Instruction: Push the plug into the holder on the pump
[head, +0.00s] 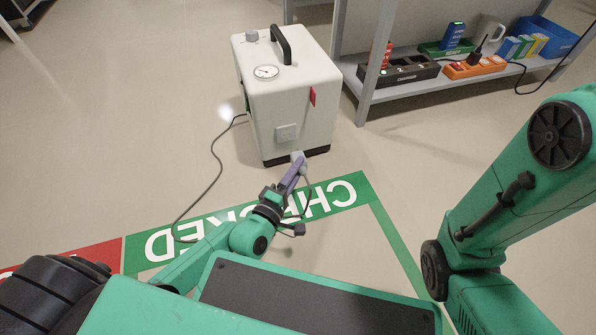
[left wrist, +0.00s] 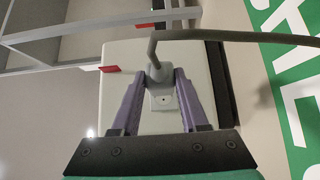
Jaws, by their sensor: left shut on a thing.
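The pump (head: 287,95) is a white box with a black handle and a round gauge, standing on the floor. Its holder (head: 286,133) is a light square plate on the front face; it shows in the left wrist view (left wrist: 164,101) as a plate with a small dark hole. My left gripper (head: 296,165), with purple fingers, is shut on the grey plug (left wrist: 158,73). The plug appears apart from the holder, lower in the head view. A grey cable (left wrist: 230,36) bends away from the plug. My right gripper is out of the frames.
A red tag (head: 312,97) sits on the pump's side. The pump's cable (head: 217,160) loops over the floor. A green marked floor zone (head: 375,200) lies in front.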

